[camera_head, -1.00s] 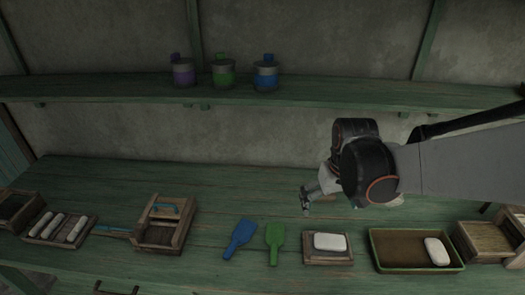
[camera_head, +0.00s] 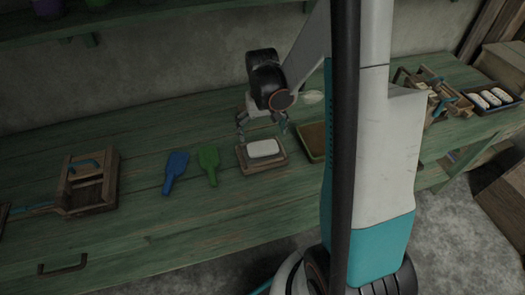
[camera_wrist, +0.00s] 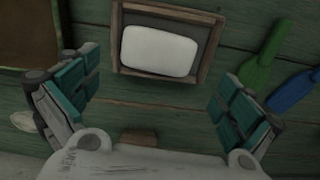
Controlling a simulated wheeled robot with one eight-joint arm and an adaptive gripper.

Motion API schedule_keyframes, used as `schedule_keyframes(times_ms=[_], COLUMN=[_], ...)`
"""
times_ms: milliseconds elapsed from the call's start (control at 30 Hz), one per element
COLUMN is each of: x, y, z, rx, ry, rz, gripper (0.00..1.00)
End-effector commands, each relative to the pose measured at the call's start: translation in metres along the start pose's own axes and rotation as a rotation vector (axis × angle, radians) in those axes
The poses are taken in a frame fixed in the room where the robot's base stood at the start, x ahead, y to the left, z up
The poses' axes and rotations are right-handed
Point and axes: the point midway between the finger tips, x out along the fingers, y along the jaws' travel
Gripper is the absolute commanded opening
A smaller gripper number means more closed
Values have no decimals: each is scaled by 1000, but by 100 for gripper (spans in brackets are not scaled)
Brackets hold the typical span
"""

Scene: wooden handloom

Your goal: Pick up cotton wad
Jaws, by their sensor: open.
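A white rounded block that looks like the cotton wad (camera_head: 263,148) lies in a small wooden tray (camera_head: 247,166) on the green bench. In the wrist view the wad (camera_wrist: 158,52) and the tray's rim (camera_wrist: 204,60) show upper centre, ahead of the fingers. My gripper (camera_head: 262,128) is open and empty, above and just behind the tray. In the wrist view my gripper (camera_wrist: 156,82) has its two teal fingers wide apart, one on each side of the tray. Neither finger touches the wad.
Blue (camera_head: 174,172) and green (camera_head: 209,163) paddles lie left of the tray. A green-rimmed tray (camera_head: 308,155) sits close on its right, partly hidden by my body. A pale oval thing (camera_head: 311,97) lies behind. A wooden frame tool (camera_head: 92,187) stands further left.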

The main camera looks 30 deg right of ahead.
Motion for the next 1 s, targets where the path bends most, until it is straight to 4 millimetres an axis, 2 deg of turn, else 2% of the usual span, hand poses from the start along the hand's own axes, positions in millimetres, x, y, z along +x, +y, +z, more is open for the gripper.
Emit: schedule_keyframes(times_ms=[33, 333, 600, 867, 1000], x=[8, 24, 62, 65, 65], y=[0, 1, 3, 3, 3], z=[0, 0, 0, 0, 0], rx=[0, 0, -1, -1, -1], ry=[0, 0, 1, 1, 1], rz=[0, 0, 0, 0, 0], gripper=[100, 100, 100, 100, 79])
